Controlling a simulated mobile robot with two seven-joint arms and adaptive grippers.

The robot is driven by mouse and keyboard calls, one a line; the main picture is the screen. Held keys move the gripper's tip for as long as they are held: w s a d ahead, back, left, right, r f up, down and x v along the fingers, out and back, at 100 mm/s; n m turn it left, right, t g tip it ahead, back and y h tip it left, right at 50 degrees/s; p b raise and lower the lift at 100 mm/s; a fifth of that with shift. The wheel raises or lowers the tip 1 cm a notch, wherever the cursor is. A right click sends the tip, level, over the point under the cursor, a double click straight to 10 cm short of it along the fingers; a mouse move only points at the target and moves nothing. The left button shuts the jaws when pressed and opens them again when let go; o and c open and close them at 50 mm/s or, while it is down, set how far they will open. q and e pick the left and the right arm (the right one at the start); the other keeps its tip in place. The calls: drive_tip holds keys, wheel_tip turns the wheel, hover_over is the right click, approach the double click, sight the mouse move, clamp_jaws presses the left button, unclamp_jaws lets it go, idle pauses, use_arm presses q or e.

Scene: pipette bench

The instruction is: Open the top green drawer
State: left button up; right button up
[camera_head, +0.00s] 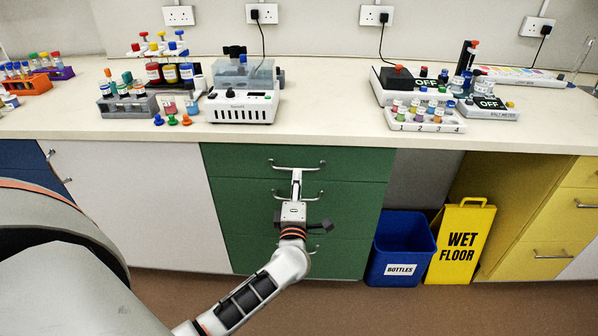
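The green drawer unit stands under the middle of the bench. Its top green drawer (237,160) looks shut, its front flush with the unit, and it has a horizontal metal bar handle (280,166). My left gripper (297,172) is in front of the unit, with its fingertips at the middle of the top handle. The fingers are seen edge-on, so I cannot tell whether they are closed around the bar. The gripper covers part of the second drawer's handle (279,195). My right gripper is not in view.
The bench top (330,120) above carries a white device (242,107), bottle racks and several small bottles. Right of the drawers stand a blue bottles bin (402,240) and a yellow wet-floor sign (461,240). A white cabinet door (140,200) is on the left.

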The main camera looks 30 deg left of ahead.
use_arm(q)
drive_tip(key=shift+x, duration=2.5)
clamp_jaws()
